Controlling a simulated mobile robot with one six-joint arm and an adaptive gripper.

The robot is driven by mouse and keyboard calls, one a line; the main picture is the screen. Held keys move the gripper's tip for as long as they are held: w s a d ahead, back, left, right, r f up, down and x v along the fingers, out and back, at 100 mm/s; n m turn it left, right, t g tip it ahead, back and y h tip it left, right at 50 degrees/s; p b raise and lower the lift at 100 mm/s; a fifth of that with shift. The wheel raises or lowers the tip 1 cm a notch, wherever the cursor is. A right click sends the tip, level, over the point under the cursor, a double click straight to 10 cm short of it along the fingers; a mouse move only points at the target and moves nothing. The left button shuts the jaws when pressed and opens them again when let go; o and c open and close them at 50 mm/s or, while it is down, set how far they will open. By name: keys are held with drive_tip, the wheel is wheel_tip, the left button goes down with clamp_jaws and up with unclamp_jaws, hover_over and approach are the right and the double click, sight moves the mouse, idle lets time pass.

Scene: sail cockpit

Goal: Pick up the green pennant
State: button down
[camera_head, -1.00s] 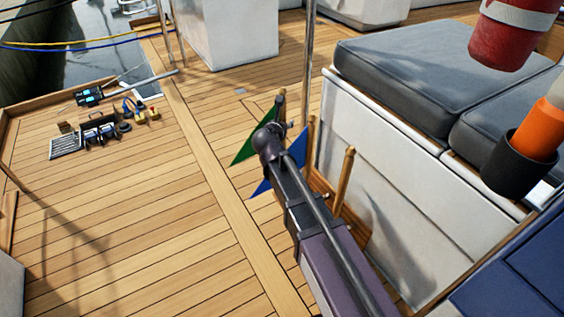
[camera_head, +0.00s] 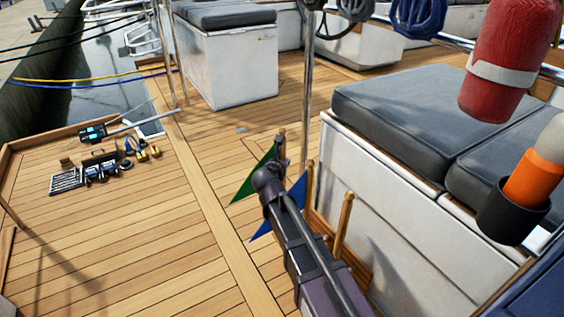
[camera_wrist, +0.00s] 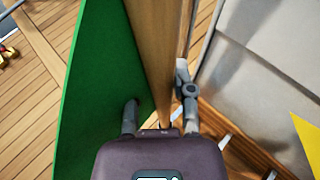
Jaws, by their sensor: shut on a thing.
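The green pennant (camera_head: 250,182) is a triangular flag on a wooden staff, partly behind my arm in the head view. In the wrist view its green cloth (camera_wrist: 105,75) hangs left of the staff (camera_wrist: 155,50). My gripper (camera_wrist: 160,112) has one finger on each side of the staff and is shut on it. In the head view my fingertips are hidden behind my wrist. The staff's lower end is hidden, so I cannot tell whether it touches the wooden rack (camera_head: 357,268).
A blue pennant (camera_head: 263,226) and other wooden staffs (camera_head: 344,212) stand close by. A yellow pennant (camera_wrist: 308,140) shows at the wrist view's right edge. A cushioned white bench (camera_head: 375,170) borders the right. Tools (camera_head: 100,165) lie on the left deck; open planking lies between.

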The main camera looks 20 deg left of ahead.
sight(282, 127)
wheel_tip(282, 127, up, 16)
drive_tip(key=p, duration=1.5)
drive_tip(key=shift+r+p, duration=0.15)
drive_tip(key=shift+p, duration=0.2)
drive_tip(key=shift+r, duration=0.15)
wheel_tip(282, 127, up, 52)
drive_tip(key=p, duration=5.2)
